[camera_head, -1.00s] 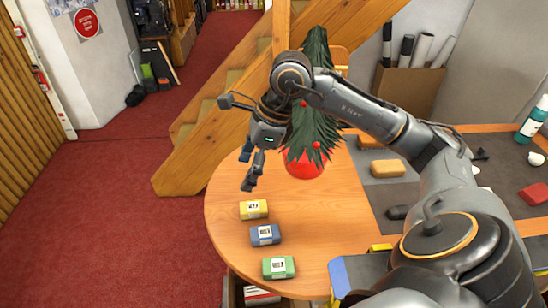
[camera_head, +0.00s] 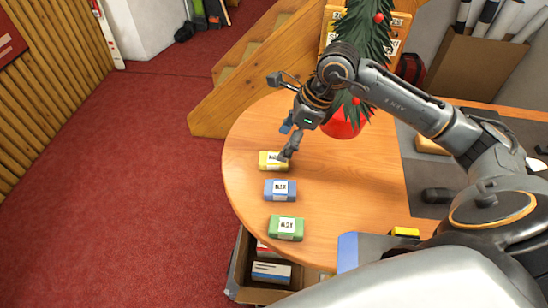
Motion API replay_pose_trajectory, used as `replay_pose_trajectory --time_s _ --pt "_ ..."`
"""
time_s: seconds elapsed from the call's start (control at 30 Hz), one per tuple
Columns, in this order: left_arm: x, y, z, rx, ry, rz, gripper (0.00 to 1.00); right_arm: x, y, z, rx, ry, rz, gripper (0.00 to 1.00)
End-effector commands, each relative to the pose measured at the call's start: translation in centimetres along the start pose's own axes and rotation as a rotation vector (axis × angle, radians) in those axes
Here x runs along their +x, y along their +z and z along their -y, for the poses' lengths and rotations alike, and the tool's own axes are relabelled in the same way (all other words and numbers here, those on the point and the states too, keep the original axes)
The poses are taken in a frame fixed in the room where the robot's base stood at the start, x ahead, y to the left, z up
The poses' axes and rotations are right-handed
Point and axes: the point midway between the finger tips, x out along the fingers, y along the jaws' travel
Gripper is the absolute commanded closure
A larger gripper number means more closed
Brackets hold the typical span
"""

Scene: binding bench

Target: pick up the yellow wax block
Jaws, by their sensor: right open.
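The yellow wax block (camera_head: 267,161) lies on the round wooden table near its left edge, with a white label on top. My right gripper (camera_head: 286,143) is open right at the block, pointing down. One fingertip overlaps the block's right end in the picture; I cannot tell whether it touches. The other finger is seen behind and above the block. My left gripper is not in view.
A blue block (camera_head: 280,190) and a green block (camera_head: 286,228) lie nearer on the table (camera_head: 340,205). A small tree in a red pot (camera_head: 343,124) stands behind my right gripper. A cardboard box (camera_head: 242,270) sits below the front edge.

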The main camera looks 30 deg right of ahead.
Motion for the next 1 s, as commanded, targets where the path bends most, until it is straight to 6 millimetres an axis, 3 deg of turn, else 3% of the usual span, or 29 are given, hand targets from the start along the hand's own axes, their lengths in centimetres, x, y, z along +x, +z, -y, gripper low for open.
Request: replay_pose_trajectory --time_s 0.33,0.6,0.87,1.0 --pt "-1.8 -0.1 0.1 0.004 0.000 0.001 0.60 2.9 -0.1 0.1 0.003 0.003 -0.001 0.30" --pt "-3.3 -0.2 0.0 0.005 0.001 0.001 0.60 6.7 -0.3 0.4 0.001 0.001 -0.001 0.30" --pt "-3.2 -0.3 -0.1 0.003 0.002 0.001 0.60 7.1 -0.4 0.4 0.000 -0.001 -0.001 0.30" --pt "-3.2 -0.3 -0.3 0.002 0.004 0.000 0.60 7.0 -0.4 0.5 0.000 -0.001 -0.001 0.57"
